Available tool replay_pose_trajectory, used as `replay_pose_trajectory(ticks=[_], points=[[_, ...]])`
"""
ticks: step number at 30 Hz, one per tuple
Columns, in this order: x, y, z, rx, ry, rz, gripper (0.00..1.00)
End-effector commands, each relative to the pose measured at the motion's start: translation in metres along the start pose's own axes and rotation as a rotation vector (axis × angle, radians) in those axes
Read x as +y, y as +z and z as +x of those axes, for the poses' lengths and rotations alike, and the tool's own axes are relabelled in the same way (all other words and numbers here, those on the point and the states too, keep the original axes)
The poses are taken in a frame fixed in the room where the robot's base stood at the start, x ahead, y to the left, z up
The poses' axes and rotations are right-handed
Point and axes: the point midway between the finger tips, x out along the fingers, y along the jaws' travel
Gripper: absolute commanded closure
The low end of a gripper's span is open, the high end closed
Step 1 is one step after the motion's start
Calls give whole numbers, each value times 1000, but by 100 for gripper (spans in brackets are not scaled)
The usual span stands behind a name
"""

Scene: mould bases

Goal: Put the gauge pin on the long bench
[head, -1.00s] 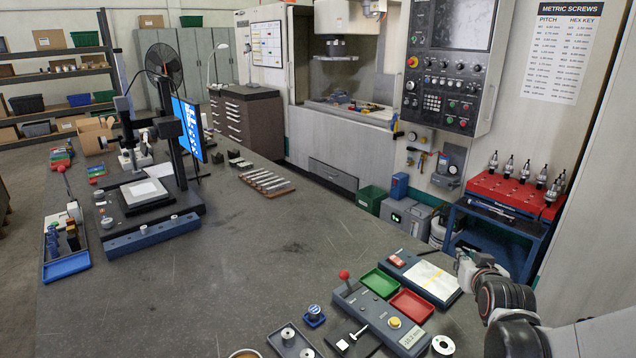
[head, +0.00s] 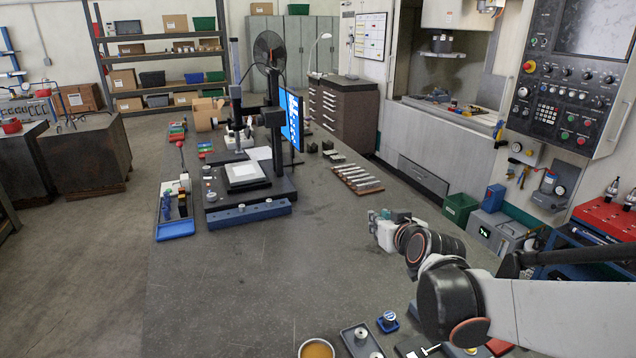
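The long dark grey bench (head: 280,265) runs from the near edge toward the back of the head view. My gripper (head: 376,226) is above its right side, near the middle of the picture, pointing left. The fingers are small and seen from the side, so I cannot tell whether they are open or shut, or whether a pin is between them. I cannot make out the gauge pin for certain. A small pale pin-shaped piece (head: 430,350) lies at the near edge, partly cut off by the frame.
A measuring stand with a blue screen (head: 291,118) and a blue tray (head: 175,229) stand on the bench's far left. A rack of metal bars (head: 357,178) lies farther back. An amber-filled round dish (head: 316,349) is at the near edge. The bench middle is clear.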

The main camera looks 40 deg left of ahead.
Motion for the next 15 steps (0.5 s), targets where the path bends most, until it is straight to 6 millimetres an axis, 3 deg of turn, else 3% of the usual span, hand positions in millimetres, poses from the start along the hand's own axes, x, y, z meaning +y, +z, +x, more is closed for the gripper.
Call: replay_pose_trajectory(ticks=[1,5,15], points=[[-12,0,-2,0,-14,-6,100],[-13,12,3,0,-15,-6,100],[-11,81,32,1,-13,-5,100]])
